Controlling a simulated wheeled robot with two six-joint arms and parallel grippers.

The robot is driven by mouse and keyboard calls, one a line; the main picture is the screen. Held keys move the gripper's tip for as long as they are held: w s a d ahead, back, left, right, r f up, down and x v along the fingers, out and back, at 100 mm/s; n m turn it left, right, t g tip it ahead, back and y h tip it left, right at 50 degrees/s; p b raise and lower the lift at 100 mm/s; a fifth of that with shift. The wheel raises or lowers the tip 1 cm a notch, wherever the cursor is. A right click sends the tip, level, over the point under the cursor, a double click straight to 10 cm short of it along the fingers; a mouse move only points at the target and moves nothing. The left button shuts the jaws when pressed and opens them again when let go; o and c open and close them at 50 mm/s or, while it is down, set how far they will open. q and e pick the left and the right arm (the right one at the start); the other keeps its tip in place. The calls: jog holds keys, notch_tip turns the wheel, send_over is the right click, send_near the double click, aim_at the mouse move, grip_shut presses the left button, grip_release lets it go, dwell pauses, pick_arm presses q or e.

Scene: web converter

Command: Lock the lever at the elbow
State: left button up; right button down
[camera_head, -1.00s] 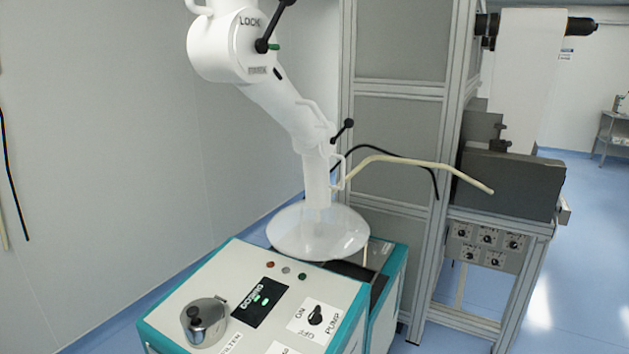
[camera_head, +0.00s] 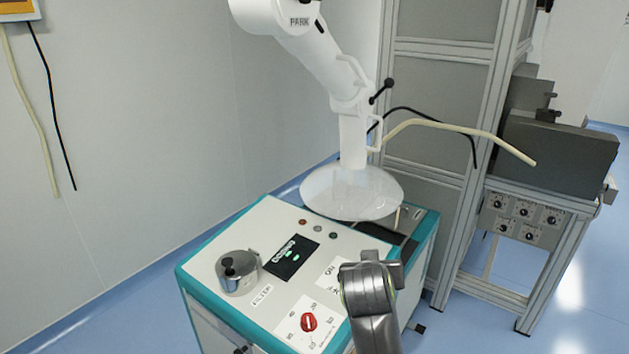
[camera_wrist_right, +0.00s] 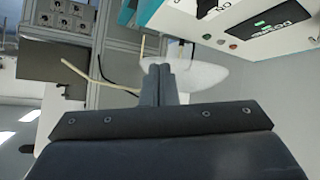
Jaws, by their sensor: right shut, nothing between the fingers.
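A white jointed extraction arm (camera_head: 325,62) comes down from the top of the head view. A black lever with a ball end (camera_head: 381,90) sits lower down, near the clear round hood (camera_head: 352,192). My right gripper (camera_wrist_right: 158,72) is shut and empty in the right wrist view, with the hood beyond its fingertips. My right arm also shows low in the head view. My left gripper is out of view.
Below the hood stands a white and teal cabinet (camera_head: 205,268) with a metal pot (camera_head: 237,272), a display (camera_head: 291,257) and a red knob (camera_head: 309,321). A grey frame (camera_head: 430,75) and a cream hose (camera_head: 460,128) are right of the extraction arm.

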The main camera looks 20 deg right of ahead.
jog(key=w+a+r+m+t+h, duration=0.1)
jog(key=w+a+r, duration=0.15)
jog(key=r, duration=0.65)
jog(key=w+a+r+m+t+h, duration=0.15)
jog(key=a+r, duration=0.25)
jog(key=r, duration=0.6)
jog(key=w+a+r+t+h, duration=0.1)
jog(key=w+a+r, duration=0.2)
jog(key=r, duration=0.6)
jog(key=s+a+r+m+t+h, duration=0.15)
jog(key=s+a+r, duration=0.25)
jog(key=r, duration=0.4)
jog(key=s+a+r+m+h, duration=0.1)
jog(key=s+a+r+h, duration=0.2)
jog(key=r, duration=0.6)
jog(key=s+a+r+m+t, duration=0.1)
jog(key=s+a+r+m, duration=0.1)
jog(key=s+a+r, duration=0.45)
jog(key=d+f+p+x, duration=0.1)
jog(key=p+x, duration=0.7)
jog(key=x, duration=0.8)
jog(key=shift+d+f, duration=0.2)
jog(key=shift+f, duration=0.25)
